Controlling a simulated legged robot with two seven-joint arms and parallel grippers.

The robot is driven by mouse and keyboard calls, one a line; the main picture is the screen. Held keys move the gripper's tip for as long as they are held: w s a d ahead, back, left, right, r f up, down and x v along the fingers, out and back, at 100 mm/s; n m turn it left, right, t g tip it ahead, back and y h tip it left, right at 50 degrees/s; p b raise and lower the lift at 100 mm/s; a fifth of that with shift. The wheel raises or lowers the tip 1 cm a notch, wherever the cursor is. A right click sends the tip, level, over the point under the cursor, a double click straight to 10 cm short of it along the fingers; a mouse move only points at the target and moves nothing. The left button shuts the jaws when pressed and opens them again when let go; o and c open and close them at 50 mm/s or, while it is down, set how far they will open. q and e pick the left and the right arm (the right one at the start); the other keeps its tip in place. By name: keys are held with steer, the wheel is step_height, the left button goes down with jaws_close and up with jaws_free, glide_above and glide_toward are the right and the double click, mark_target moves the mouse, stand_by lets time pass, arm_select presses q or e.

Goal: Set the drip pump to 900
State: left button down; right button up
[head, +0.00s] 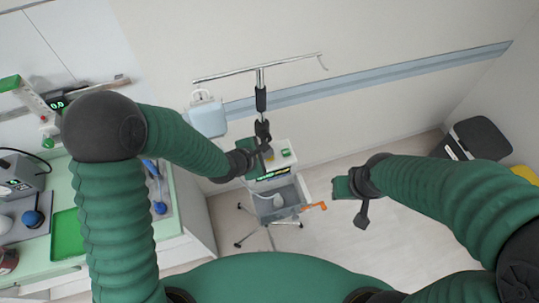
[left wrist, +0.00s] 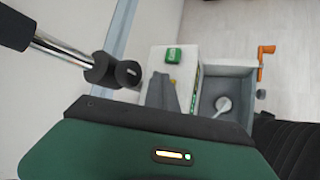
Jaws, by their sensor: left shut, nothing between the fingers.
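The drip pump (head: 283,161) is a white box on a wheeled stand, below a pole. A green lit display shows on its front in the head view; its digits are too small to read. In the left wrist view the pump's white top (left wrist: 157,58) bears a green button (left wrist: 173,55) and a small yellow knob (left wrist: 173,82). My left gripper (head: 267,152) is shut and empty, over the pump's top; its grey fingers (left wrist: 163,92) show beside the knob. Whether they touch it I cannot tell. My right gripper (head: 342,188) hangs to the right, apart from the pump; its fingers are unclear.
A grey basket (left wrist: 240,77) with a white object in it sits in front of the pump, with an orange crank (head: 315,206) at its side. The metal pole (head: 260,78) rises behind. A green counter (head: 172,218) stands left.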

arm_select(q)
steer(key=shift+f+b, duration=0.3)
steer(key=shift+f, duration=0.2)
steer(key=shift+r, duration=0.1)
stand_by(0.5)
steer(key=shift+r+p, duration=0.85)
steer(key=shift+p, duration=0.15)
step_height(320, 180, up, 5)
steer(key=p, duration=0.5)
steer(key=shift+r, duration=0.1)
